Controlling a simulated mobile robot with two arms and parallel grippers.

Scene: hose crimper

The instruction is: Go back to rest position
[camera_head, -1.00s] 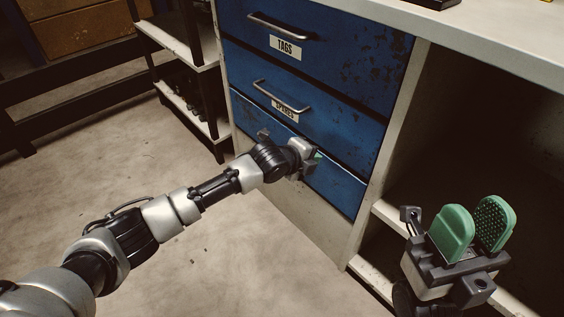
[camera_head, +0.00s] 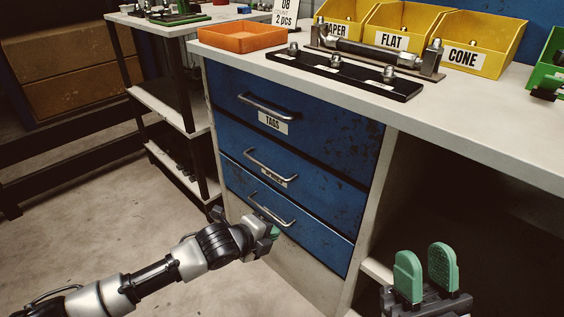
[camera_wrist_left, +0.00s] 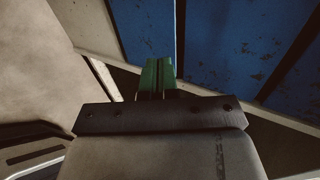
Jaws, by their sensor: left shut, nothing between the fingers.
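My left gripper (camera_head: 274,233) is in front of the lower part of the blue drawer unit (camera_head: 345,140), just below the bottom drawer's handle (camera_head: 270,210) in the head view. It is shut and empty. In the left wrist view its green fingers (camera_wrist_left: 158,75) lie together, with blue drawer fronts behind them. I cannot tell how far it stands from the drawers. My right gripper (camera_head: 425,272) is at the lower right of the head view, with its two green fingers upright and apart. It is open and empty. The drawers look closed.
The white worktop (camera_head: 480,125) above the drawers carries an orange tray (camera_head: 242,38), a black rack (camera_head: 340,76) with metal fittings and yellow bins (camera_head: 470,45). A shelf unit (camera_head: 165,110) stands left of the drawers. The floor (camera_head: 90,230) at the left is clear.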

